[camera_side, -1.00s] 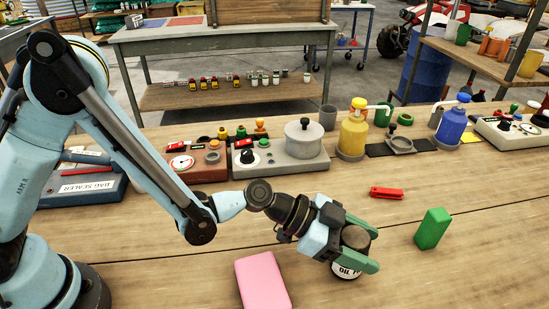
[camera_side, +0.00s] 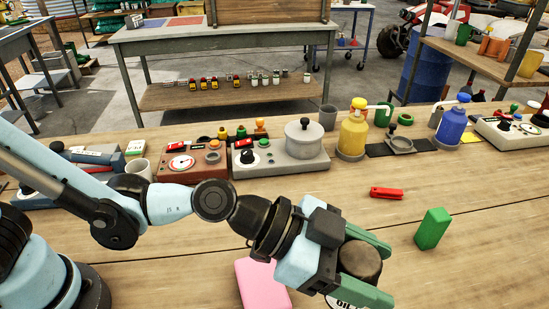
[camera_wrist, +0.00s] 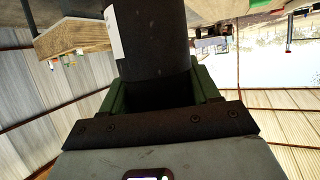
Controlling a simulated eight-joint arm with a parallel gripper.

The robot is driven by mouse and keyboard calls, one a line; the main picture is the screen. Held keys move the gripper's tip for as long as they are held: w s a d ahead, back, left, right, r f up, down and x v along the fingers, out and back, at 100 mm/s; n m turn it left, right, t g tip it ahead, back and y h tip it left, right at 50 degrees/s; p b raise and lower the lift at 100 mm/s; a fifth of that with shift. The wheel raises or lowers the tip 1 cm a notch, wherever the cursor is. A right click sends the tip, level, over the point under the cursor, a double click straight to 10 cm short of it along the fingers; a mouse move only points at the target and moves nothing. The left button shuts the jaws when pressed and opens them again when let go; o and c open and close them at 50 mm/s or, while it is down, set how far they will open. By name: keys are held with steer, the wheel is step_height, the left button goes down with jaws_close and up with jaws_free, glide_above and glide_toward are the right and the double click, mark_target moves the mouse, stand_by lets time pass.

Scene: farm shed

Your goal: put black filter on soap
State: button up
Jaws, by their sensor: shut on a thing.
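My gripper (camera_side: 376,277) is shut on the black oil filter (camera_side: 362,262), with a green finger on either side of it. The filter has a brown-grey top and a white label whose lettering is partly cut off. In the wrist view the filter (camera_wrist: 152,42) stands large and dark between the fingers. A pink block (camera_side: 262,286) lies on the table left of my gripper, partly hidden by it. A green block (camera_side: 433,229) stands on the table to the right. The frames do not tell me for certain which block is the soap.
A red stapler (camera_side: 386,193) lies behind the gripper. A grey machine with a pot (camera_side: 285,163), a yellow pump bottle (camera_side: 353,136) and a blue pump bottle (camera_side: 450,125) stand along the back. The table right of the gripper is mostly clear.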

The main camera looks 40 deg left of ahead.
steer(key=shift+s+a+r, duration=0.1)
steer(key=shift+s+r, duration=0.15)
steer(key=shift+s, duration=0.25)
steer(key=s+a+r+m+g+h, duration=0.1)
steer(key=s+a+r+m+g, duration=0.3)
steer(key=s+a+m+g, duration=0.55)
steer(key=shift+w+a+f+n+t, duration=0.15)
steer(key=shift+w+f+n+t, duration=0.25)
steer(key=shift+w+f, duration=1.3)
steer(key=shift+w+a+f+n+t, duration=0.25)
steer(key=shift+w+f+n, duration=0.3)
steer(key=shift+w+f, duration=1.2)
steer(key=shift+w+a+f+n+t, duration=0.1)
steer(key=shift+w+f+n+t, duration=0.3)
steer(key=shift+w+f, duration=1.3)
steer(key=shift+s+f, duration=0.45)
steer(key=shift+f, duration=0.05)
steer(key=o, duration=1.2)
